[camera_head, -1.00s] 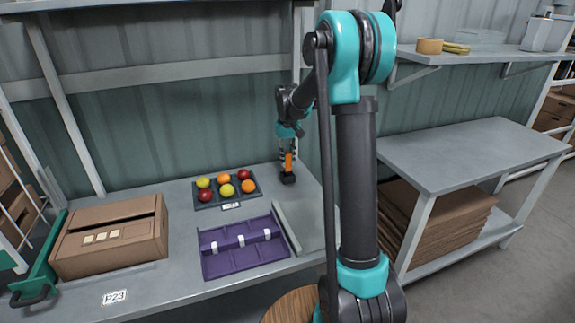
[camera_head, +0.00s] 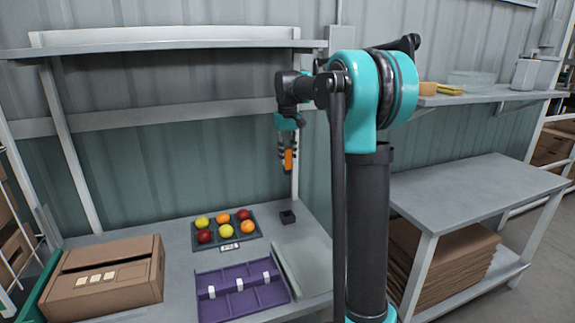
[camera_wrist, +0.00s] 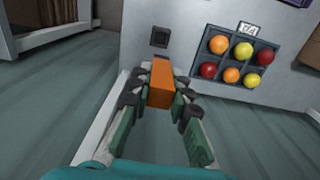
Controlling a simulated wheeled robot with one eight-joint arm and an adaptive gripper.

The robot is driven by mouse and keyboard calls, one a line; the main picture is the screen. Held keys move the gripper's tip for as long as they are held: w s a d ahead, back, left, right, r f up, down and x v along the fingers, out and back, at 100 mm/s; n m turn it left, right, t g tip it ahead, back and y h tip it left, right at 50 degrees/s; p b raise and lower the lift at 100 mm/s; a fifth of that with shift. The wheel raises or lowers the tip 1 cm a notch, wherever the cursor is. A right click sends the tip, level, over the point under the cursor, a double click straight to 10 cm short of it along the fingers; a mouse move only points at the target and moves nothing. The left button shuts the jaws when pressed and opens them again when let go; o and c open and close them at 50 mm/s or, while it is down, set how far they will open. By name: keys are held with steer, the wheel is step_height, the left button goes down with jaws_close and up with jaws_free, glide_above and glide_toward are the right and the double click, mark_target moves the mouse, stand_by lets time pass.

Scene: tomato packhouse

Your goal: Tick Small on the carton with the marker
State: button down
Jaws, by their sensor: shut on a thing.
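My gripper (camera_head: 287,152) is shut on the marker (camera_head: 288,160), an orange block-like body with a dark tip, held upright above the back right of the bench. In the wrist view the orange marker (camera_wrist: 161,84) sits between the fingers of my gripper (camera_wrist: 160,95). Below it stands a small dark holder (camera_head: 287,217), empty, which also shows in the wrist view (camera_wrist: 160,37).
A dark tray (camera_head: 243,241) of red, orange and yellow tomatoes lies mid-bench. In front is a purple divided tray (camera_head: 230,310) with white clips, beside a grey panel (camera_head: 300,270). A shelf (camera_head: 170,44) runs above. A side table (camera_head: 480,185) stands right.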

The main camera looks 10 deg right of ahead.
steer(key=shift+r, duration=2.45)
